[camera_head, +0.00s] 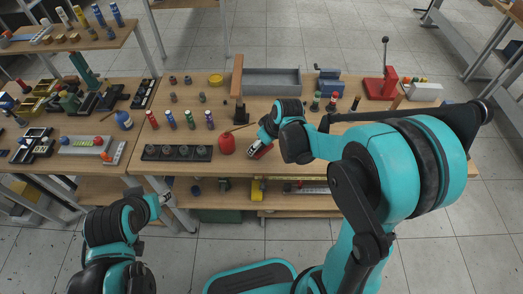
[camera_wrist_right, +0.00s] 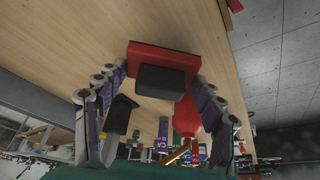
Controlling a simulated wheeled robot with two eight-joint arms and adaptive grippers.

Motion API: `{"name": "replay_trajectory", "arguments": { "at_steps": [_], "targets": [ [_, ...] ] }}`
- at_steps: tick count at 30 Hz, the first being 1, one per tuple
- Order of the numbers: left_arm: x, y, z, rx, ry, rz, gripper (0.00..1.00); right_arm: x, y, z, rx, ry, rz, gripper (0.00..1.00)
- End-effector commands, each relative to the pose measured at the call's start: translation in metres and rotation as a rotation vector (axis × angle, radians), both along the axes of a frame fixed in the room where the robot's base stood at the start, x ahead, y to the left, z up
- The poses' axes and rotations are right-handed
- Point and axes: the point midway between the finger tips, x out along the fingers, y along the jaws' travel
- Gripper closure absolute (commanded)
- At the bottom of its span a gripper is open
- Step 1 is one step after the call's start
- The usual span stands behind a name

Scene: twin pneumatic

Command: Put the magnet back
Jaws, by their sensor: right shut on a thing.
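The magnet, a red block with a dark grey block on its face, sits between the fingertips of my right gripper in the right wrist view (camera_wrist_right: 165,60). My right gripper (camera_head: 259,151) is shut on it, near the front edge of the workbench. In the head view a small red part of the magnet (camera_head: 264,150) shows beside the fingers. I cannot tell whether it touches the bench top. My left gripper (camera_head: 164,198) is low, in front of the bench and away from the objects; its finger opening is too small to tell.
A round red container (camera_head: 227,144) stands left of my right gripper. A black strip with round sockets (camera_head: 158,153) lies farther left, with several small cans (camera_head: 190,120) behind it. A grey tray (camera_head: 272,72) and a red press (camera_head: 381,88) stand at the back. Free bench top lies between.

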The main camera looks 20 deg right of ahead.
Motion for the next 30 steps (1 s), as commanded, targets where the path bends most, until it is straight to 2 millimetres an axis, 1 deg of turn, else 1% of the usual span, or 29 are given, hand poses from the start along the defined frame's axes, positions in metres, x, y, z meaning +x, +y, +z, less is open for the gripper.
{"name": "replay_trajectory", "arguments": {
  "at_steps": [1, 3, 5, 12, 17, 18, 19, 20, 30],
  "targets": [
    [0.000, 0.000, -0.008, 0.000, 0.000, 0.000, 0.60, 0.001, 0.000, -0.012, 0.000, 0.000, 0.000, 0.73],
    [0.000, 0.000, -0.015, 0.000, 0.000, 0.000, 0.60, 0.000, 0.000, -0.024, 0.000, 0.000, 0.000, 0.73],
    [0.000, 0.000, -0.018, 0.000, 0.000, 0.000, 0.60, 0.000, 0.000, -0.031, 0.000, 0.000, 0.000, 0.73],
    [0.000, 0.000, -0.016, 0.000, 0.000, 0.000, 0.60, 0.000, 0.000, -0.030, 0.000, 0.000, 0.000, 0.73],
    [0.000, 0.000, -0.021, 0.000, 0.000, 0.000, 0.60, 0.000, 0.000, -0.035, 0.000, 0.000, 0.000, 0.73],
    [0.000, 0.000, -0.019, 0.000, 0.000, 0.000, 0.60, 0.000, 0.000, -0.033, 0.000, 0.000, 0.000, 0.21],
    [0.000, 0.000, -0.019, 0.000, 0.000, 0.000, 0.60, 0.000, 0.000, -0.033, 0.000, 0.000, 0.000, 0.13],
    [0.000, 0.000, -0.019, 0.000, 0.000, 0.000, 0.60, 0.000, 0.000, -0.033, 0.000, 0.000, 0.000, 0.11],
    [0.000, 0.000, -0.017, 0.000, 0.000, 0.000, 0.60, 0.000, 0.000, -0.031, 0.000, 0.000, 0.000, 0.11]
  ]
}}
